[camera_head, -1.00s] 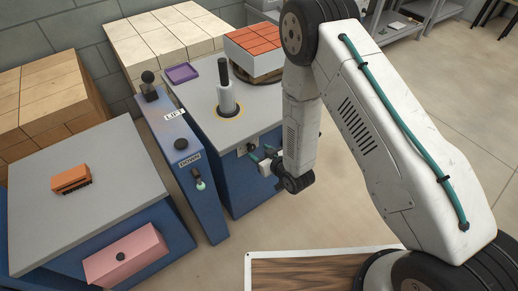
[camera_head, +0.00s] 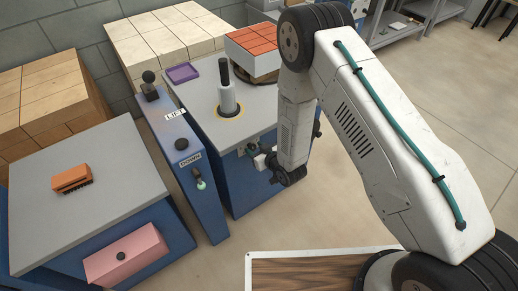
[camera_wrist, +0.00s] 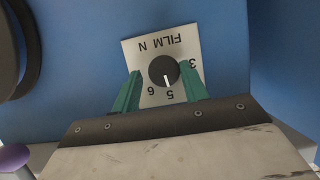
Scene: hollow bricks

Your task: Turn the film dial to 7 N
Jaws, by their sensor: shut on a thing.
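The film dial (camera_wrist: 163,70) is a round black knob on a white plate (camera_wrist: 146,50) on a blue cabinet front. The plate reads FILM N, upside down in the wrist view, with 3, 5 and 6 visible. The dial's white pointer line is at the 5. My gripper (camera_wrist: 160,71) has its green fingers on either side of the dial and is shut on it. In the head view my gripper (camera_head: 250,150) is at the front of the blue cabinet (camera_head: 235,190), where the dial is too small to make out clearly.
A blue post with LIFT and DOWN labels (camera_head: 183,165) stands left of the cabinet. A grey-topped table (camera_head: 80,230) with an orange brush (camera_head: 72,178) is at the left. The floor in front of the cabinet is clear.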

